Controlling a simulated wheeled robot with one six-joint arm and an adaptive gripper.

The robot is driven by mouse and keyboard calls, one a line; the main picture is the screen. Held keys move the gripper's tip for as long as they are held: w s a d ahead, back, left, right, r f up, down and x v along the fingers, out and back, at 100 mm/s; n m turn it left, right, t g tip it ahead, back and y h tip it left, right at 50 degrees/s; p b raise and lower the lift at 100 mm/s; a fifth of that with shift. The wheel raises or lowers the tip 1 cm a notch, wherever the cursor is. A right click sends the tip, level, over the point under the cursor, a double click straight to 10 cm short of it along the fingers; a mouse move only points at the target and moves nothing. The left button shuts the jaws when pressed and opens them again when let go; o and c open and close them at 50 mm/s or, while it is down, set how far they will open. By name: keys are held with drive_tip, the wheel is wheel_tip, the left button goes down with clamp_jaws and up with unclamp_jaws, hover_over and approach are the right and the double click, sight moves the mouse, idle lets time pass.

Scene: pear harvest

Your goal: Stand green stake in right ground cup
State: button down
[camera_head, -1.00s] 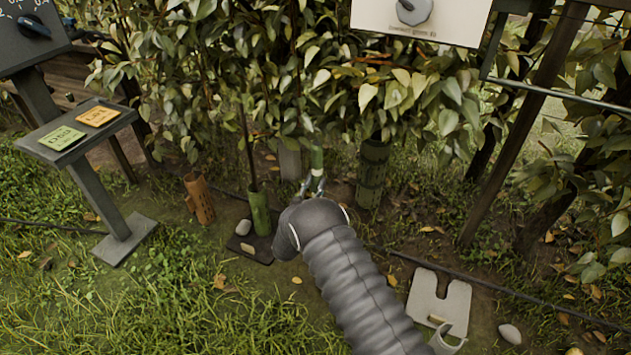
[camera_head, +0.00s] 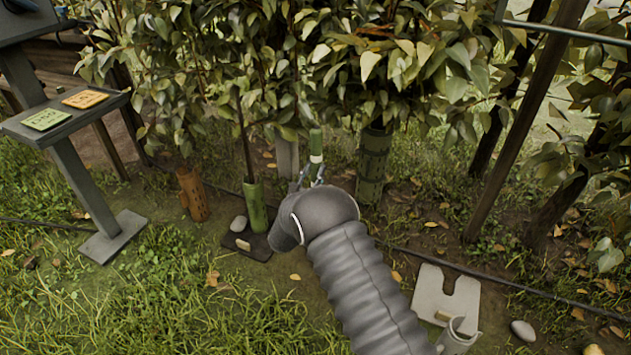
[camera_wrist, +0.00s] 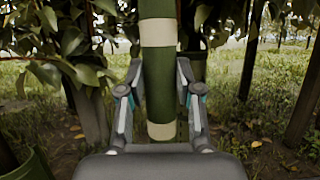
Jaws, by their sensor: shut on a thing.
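My gripper (camera_head: 310,174) is shut on the green stake (camera_head: 316,146), which has pale bands. In the wrist view the stake (camera_wrist: 158,85) stands upright between the two fingers (camera_wrist: 158,95); its top is out of frame and a pale band shows near its lower visible end. In the head view my arm hides its lower part. A pale grey ground cup (camera_head: 458,336) stands at the lower right, beside a notched pale plate (camera_head: 447,292), well apart from the stake.
A green tube (camera_head: 255,208) around a dark stem stands by a dark base plate (camera_head: 243,247). An orange-brown tube (camera_head: 193,194) and a darker green tube (camera_head: 372,170) stand by the hedge. A sign stand (camera_head: 80,190) is left. Stones and a dark hose lie on the ground.

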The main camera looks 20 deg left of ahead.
drive_tip(key=shift+s+a+f, duration=0.2)
drive_tip(key=shift+a+f, duration=0.05)
drive_tip(key=shift+f, duration=0.1)
drive_tip(key=shift+w+d+f, duration=0.2)
drive_tip(key=shift+d+f, duration=0.1)
drive_tip(key=shift+f, duration=0.4)
wheel_tip(320, 180, down, 9)
drive_tip(key=b, duration=0.2)
idle(1.1)
idle(0.3)
drive_tip(key=c, duration=0.7)
unclamp_jaws()
drive_tip(key=shift+s+f, duration=0.1)
